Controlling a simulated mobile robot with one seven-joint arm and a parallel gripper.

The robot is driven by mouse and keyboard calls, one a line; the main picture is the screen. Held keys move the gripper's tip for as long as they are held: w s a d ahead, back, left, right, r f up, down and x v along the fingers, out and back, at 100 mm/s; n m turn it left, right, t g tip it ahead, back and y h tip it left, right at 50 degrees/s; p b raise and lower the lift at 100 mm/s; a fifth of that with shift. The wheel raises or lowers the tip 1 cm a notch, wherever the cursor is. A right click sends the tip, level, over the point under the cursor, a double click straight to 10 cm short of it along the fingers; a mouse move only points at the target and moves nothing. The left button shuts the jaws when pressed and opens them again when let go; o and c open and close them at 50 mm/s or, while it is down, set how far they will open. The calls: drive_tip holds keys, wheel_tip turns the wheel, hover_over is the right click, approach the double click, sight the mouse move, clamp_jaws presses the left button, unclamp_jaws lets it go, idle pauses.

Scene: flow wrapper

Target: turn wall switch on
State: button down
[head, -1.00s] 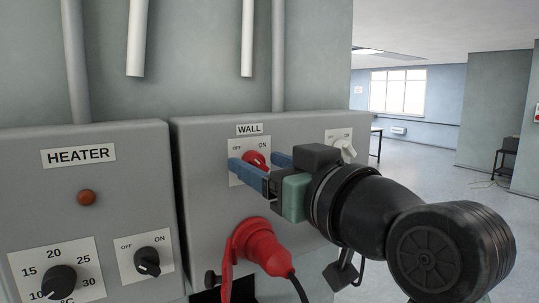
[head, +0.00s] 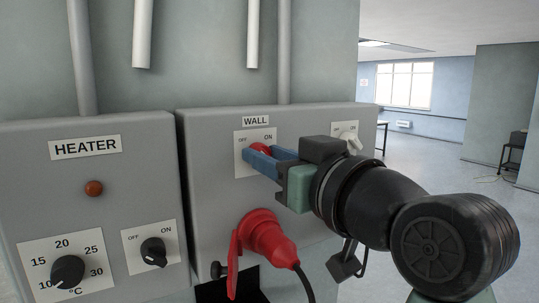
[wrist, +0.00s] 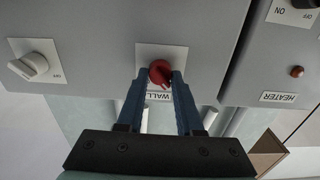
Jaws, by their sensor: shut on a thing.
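The wall switch is a red rotary knob (head: 262,148) on a white OFF/ON plate (head: 241,163) under a WALL label on the grey box. My gripper (head: 262,160) reaches in from the right, with its blue fingers at the knob and hiding part of it in the head view. In the wrist view the red knob (wrist: 160,72) sits between the two blue fingertips (wrist: 159,80), which are shut on it. The picture there is upside down. The knob's exact pointing direction is hard to tell.
A red plug (head: 265,238) with a black cable sits below the switch. A white knob (head: 347,139) is to the right. The heater box (head: 80,215) with its dial (head: 68,270) and black switch (head: 153,252) stands at left. Open room lies at the far right.

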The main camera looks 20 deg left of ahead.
drive_tip(key=m+p, duration=0.2)
drive_tip(key=m, duration=0.1)
drive_tip(key=shift+r+m+p, duration=0.15)
drive_tip(key=shift+m+p, duration=0.15)
drive_tip(key=shift+m, duration=0.1)
drive_tip(key=m+p, duration=0.4)
drive_tip(key=m, duration=0.1)
drive_tip(key=shift+w+d, duration=0.1)
drive_tip(key=m+p, duration=0.5)
drive_tip(key=shift+m, duration=0.4)
drive_tip(key=m+p, duration=0.3)
drive_tip(key=shift+f, duration=0.3)
drive_tip(key=c, duration=0.6)
unclamp_jaws()
drive_tip(key=shift+o, duration=0.2)
